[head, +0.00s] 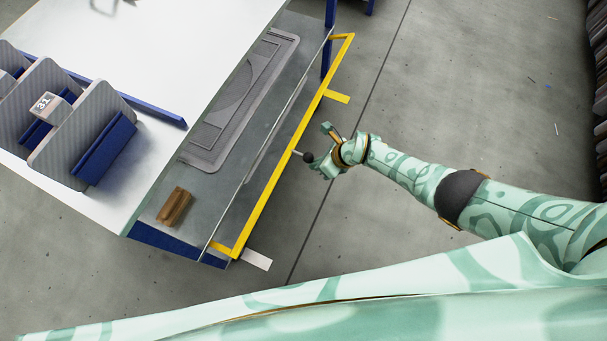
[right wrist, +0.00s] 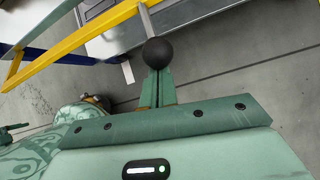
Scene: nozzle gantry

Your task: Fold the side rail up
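The side rail is a long yellow bar frame (head: 283,166) along the right edge of the bench in the head view. It hangs out beside the bench, and its yellow bar crosses the top left of the right wrist view (right wrist: 88,38). A black ball knob (head: 308,157) on a thin rod sticks out from the rail's middle. In the right wrist view the knob (right wrist: 157,52) sits just beyond the fingertips. Whether they touch it is unclear. My left gripper is not in view.
The bench (head: 230,45) carries a grey recessed plate (head: 243,100), a brown block (head: 174,206) and grey dividers (head: 75,130) with blue parts. A yellow tab (head: 337,97) and a pale tab (head: 257,260) stick out by the rail. The floor right of it is clear.

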